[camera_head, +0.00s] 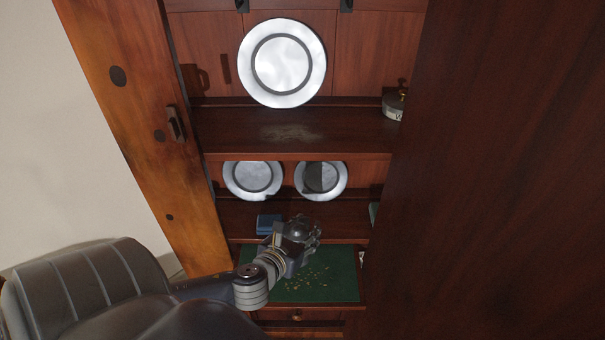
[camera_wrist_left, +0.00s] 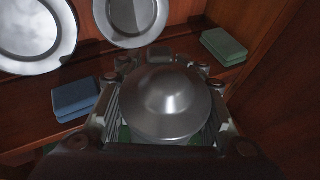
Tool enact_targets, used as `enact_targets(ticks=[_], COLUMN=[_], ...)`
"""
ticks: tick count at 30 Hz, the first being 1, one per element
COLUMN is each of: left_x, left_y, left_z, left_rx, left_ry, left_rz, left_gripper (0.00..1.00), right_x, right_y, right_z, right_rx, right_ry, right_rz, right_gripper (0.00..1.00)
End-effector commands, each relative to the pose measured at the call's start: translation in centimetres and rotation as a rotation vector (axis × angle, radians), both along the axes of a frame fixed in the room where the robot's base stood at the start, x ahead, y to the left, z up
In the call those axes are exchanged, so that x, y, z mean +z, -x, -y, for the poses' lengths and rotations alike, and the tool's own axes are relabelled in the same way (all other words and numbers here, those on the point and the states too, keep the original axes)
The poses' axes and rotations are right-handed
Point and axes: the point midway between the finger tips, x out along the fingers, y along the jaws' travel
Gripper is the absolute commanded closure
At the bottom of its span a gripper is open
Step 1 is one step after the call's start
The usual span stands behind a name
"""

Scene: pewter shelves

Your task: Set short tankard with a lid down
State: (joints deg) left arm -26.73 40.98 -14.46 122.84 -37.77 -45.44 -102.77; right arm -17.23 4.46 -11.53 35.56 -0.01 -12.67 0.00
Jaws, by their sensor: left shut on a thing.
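My left gripper (camera_head: 303,243) reaches into the cabinet from the lower left. In the left wrist view, it (camera_wrist_left: 165,115) is shut on the short tankard (camera_wrist_left: 170,100), whose round domed metal lid faces the camera. The tankard (camera_head: 299,229) shows only as a small grey shape in the head view, at the gripper's tip, above the green mat and in front of the lower shelf. Its body and base are mostly hidden by the lid and fingers, so I cannot tell whether it touches any surface. My right gripper is not in view.
The lower shelf (camera_head: 236,215) holds a blue box (camera_head: 268,224) and a green box (camera_wrist_left: 223,46). Pewter plates (camera_head: 252,179) stand behind. A green mat (camera_head: 340,262) with scattered small bits lies below. A round metal object (camera_head: 393,107) stands on the upper shelf. Wooden doors flank the opening.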

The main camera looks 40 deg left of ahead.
Motion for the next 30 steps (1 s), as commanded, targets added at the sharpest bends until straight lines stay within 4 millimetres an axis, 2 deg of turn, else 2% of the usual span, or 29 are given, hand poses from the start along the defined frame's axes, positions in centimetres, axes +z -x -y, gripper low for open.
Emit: enact_targets(ticks=[1,4,8,11,30], left_x=[-0.4,-0.6,-0.6,-0.6,-1.8], left_y=[0.0,-0.2,-0.8,-2.1,-14.8], left_z=[-1.0,-2.2,-2.8,-3.0,-3.3], left_rx=[-0.019,-0.047,-0.063,-0.064,-0.063], left_ry=[-0.005,-0.003,-0.001,0.001,0.001], left_rz=[0.0,0.001,0.005,0.009,0.008], left_gripper=[1.0,1.0,1.0,1.0,1.0], right_x=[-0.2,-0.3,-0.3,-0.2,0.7], right_y=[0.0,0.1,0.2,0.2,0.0], right_z=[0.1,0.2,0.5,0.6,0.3], right_rx=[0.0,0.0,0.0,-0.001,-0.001], right_ry=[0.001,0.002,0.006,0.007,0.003], right_rz=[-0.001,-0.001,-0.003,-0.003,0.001], right_gripper=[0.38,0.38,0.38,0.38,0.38])
